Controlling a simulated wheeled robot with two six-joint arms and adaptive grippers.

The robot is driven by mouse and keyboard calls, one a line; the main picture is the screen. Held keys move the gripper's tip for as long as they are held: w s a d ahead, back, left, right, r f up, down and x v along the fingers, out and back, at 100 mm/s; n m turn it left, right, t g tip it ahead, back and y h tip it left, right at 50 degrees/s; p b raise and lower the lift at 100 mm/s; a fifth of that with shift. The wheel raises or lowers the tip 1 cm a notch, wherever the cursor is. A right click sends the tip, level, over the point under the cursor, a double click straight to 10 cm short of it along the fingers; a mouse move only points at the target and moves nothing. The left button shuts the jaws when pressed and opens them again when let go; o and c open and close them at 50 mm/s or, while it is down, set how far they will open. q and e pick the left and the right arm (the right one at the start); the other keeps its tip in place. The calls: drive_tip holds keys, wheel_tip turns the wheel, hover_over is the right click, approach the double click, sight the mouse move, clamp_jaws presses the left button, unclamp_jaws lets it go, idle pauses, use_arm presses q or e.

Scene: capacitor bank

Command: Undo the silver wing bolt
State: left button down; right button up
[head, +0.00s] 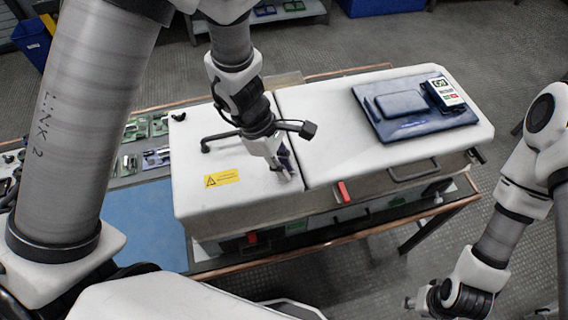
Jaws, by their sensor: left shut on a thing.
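My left gripper (284,168) points down at the front right part of the smaller white cover (208,158), close to the seam with the larger white cover. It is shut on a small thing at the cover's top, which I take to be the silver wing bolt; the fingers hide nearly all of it. A black wing-shaped knob (179,117) sits at the back left corner of the same cover. My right gripper (412,301) hangs low at the lower right, away from the covers; its fingers are too small to read.
A black handle (219,139) stands on the smaller cover, beside a yellow warning label (222,179). Red latches (343,192) are on the front. A blue mat (140,215) lies left.

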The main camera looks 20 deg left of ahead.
use_arm(q)
drive_tip(key=shift+f, duration=0.1)
drive_tip(key=c, duration=1.2)
unclamp_jaws()
drive_tip(key=shift+a, duration=0.15)
drive_tip(key=v, duration=1.2)
drive_tip(key=shift+w, duration=0.1)
